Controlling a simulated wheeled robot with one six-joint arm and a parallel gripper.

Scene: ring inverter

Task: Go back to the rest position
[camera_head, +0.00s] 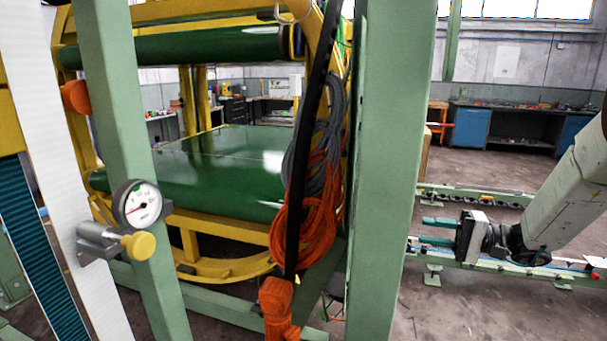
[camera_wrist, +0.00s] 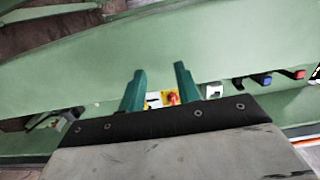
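My gripper (camera_head: 431,231) is at the right in the head view, its two teal fingers pointing left. In the wrist view my gripper (camera_wrist: 160,70) shows its fingers apart with nothing held between them. A green panel (camera_wrist: 215,50) lies beyond the fingertips. A red knob on a yellow plate (camera_wrist: 172,97) shows between the finger bases; I cannot tell how far it is from the fingers.
The yellow ring frame (camera_head: 225,270) with green belts (camera_head: 220,170) stands left of a thick green post (camera_head: 383,170). Orange cable (camera_head: 305,220) hangs by the post. A pressure gauge (camera_head: 140,204) is at left. Low green rails (camera_head: 475,193) run near my gripper. A workbench (camera_head: 520,125) stands behind.

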